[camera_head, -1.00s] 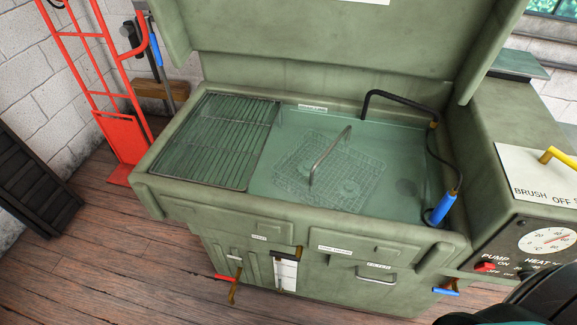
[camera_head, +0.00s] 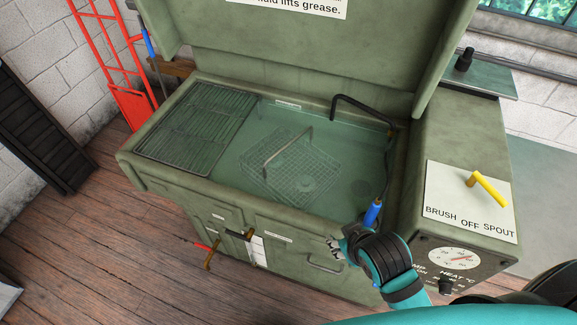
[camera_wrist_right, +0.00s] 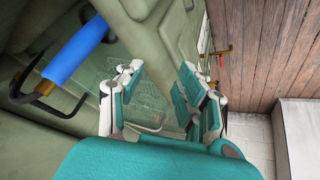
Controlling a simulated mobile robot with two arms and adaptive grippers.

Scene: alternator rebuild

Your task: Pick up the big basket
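The big basket (camera_head: 268,182) is a wire mesh basket lying under the liquid in the green wash tank. Its grey arched handle (camera_head: 268,158) rises above it, and round parts show dimly inside. My right gripper (camera_head: 337,243) is over the tank's front edge, right of and nearer than the basket, apart from it. In the right wrist view the two fingers of my right gripper (camera_wrist_right: 160,97) stand apart with nothing between them. Part of the mesh shows faintly beyond them. My left gripper is not in view.
A blue-handled brush (camera_head: 373,212) on a black hose stands at the tank's right front corner, close to my right gripper. A wire rack (camera_head: 198,122) covers the tank's left part. The control box (camera_head: 470,205) with a yellow lever is at the right. The raised lid stands behind.

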